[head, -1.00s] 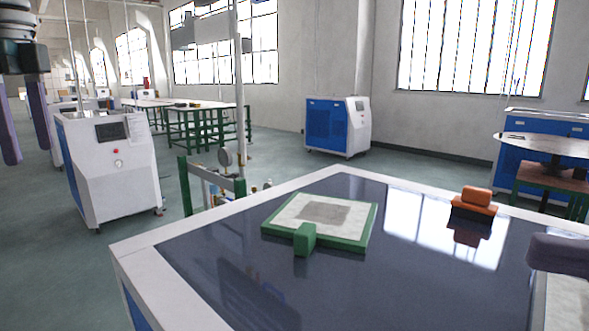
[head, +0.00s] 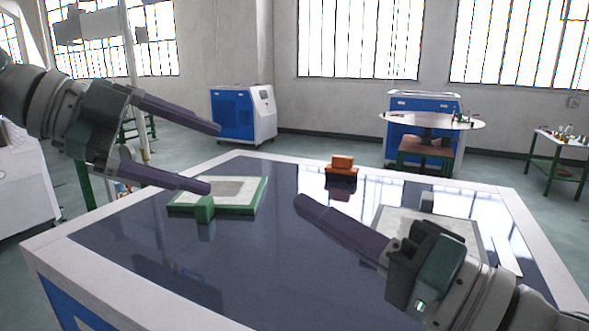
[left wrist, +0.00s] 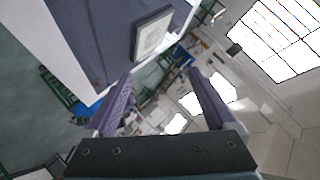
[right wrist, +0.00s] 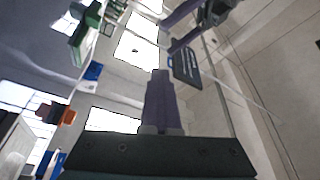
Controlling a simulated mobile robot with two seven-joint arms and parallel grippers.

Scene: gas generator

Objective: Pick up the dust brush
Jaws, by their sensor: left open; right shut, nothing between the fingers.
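The likely dust brush is an orange block on a darker orange base (head: 342,165). It stands at the far edge of the dark glossy tabletop in the head view, and its orange shape also shows at the left of the right wrist view (right wrist: 67,116). My left gripper (head: 214,159) is open and empty in the air, to the left of the brush and over the green-framed pad. My right gripper (head: 301,203) is shut and empty, nearer to me than the brush and slightly left of it. Neither gripper touches the brush.
The pad with a green frame (head: 258,198) and a green block (head: 204,209) lie on the left of the table. A pale panel (head: 462,226) lies at the right, partly behind my right gripper. The table's white rim (head: 120,208) surrounds the dark top. Its front middle is clear.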

